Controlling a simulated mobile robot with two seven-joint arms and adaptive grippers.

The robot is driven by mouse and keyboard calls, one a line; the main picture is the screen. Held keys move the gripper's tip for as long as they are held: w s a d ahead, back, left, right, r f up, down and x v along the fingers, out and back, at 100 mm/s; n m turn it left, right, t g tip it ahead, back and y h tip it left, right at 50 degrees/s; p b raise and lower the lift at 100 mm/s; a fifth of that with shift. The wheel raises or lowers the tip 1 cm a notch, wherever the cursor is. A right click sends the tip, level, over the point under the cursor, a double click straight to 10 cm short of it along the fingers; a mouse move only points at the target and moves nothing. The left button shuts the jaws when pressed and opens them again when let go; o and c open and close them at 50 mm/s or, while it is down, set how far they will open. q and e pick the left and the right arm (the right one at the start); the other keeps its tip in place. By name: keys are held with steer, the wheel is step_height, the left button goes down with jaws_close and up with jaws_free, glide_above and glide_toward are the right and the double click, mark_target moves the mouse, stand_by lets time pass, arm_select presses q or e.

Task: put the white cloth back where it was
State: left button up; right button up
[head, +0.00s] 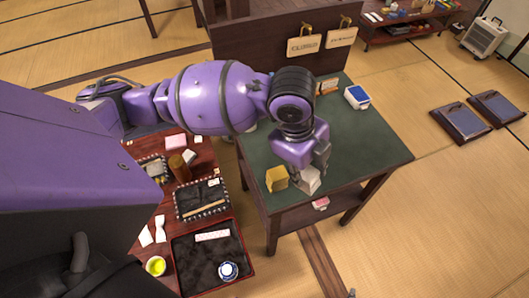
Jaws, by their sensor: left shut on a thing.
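My left gripper (312,172) is low over the near edge of the green-topped table (362,150). It is shut on a small white thing, seemingly the white cloth (308,184), at its fingertips. The gripper hides part of the cloth, and I cannot tell whether the cloth touches the tabletop. A yellow folded block or cloth (277,179) sits just left of it on the table. My right gripper is not in view.
A blue-and-white box (357,97) stands on the green table's far side. The table's right part is clear.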

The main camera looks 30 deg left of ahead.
arm_select(q)
steer(key=s+a+r+m+g+y, duration=0.1)
steer(key=s+a+r+y, duration=0.1)
steer(key=a, duration=0.7)
steer(key=w+a+f+b, duration=0.1)
steer(key=w+a+f, duration=0.6)
steer(key=w+f, duration=0.3)
steer(key=shift+w+a+b, duration=0.2)
steer(key=shift+w+b, duration=0.15)
steer(key=shift+w, duration=0.7)
step_height(320, 180, down, 3)
steer(key=shift+c, duration=0.4)
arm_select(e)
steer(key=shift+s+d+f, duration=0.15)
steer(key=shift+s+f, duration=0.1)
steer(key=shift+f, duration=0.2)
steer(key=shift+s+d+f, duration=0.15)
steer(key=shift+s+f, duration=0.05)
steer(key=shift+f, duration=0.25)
arm_select(q)
steer(key=o, duration=1.1)
steer(key=shift+w, duration=0.1)
